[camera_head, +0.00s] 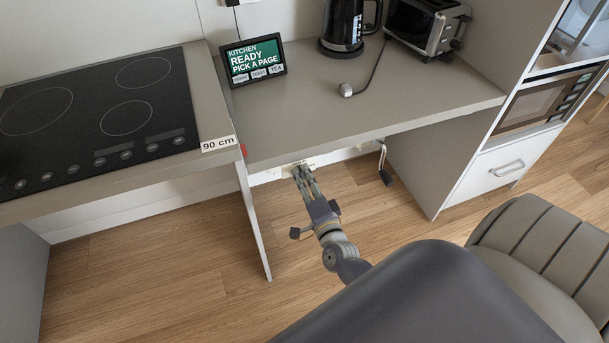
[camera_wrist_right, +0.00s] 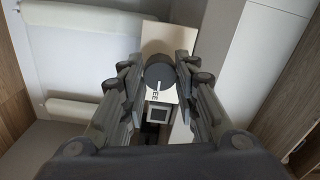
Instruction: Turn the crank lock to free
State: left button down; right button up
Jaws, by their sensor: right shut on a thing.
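The crank lock is a dark round knob (camera_wrist_right: 158,74) on a pale plate (camera_wrist_right: 168,40) in the right wrist view. Below the knob are partly hidden letters, "EE" legible, and a small square dark window (camera_wrist_right: 158,113). My right gripper (camera_head: 300,172) reaches under the counter's front edge, and its fingertips are closed on the knob's two sides. In the head view the gripper hides the knob. The crank (camera_head: 383,165), with a dark handle, hangs under the counter to the right, apart from the gripper. My left gripper is not in view.
A support panel (camera_head: 255,215) stands left of my right gripper. The wooden floor below is open. A grey chair (camera_head: 535,250) is at right.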

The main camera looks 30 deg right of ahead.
jog(key=shift+m, duration=0.3)
jog(key=o, duration=1.1)
jog(key=v, duration=1.2)
jog(key=shift+a, duration=0.1)
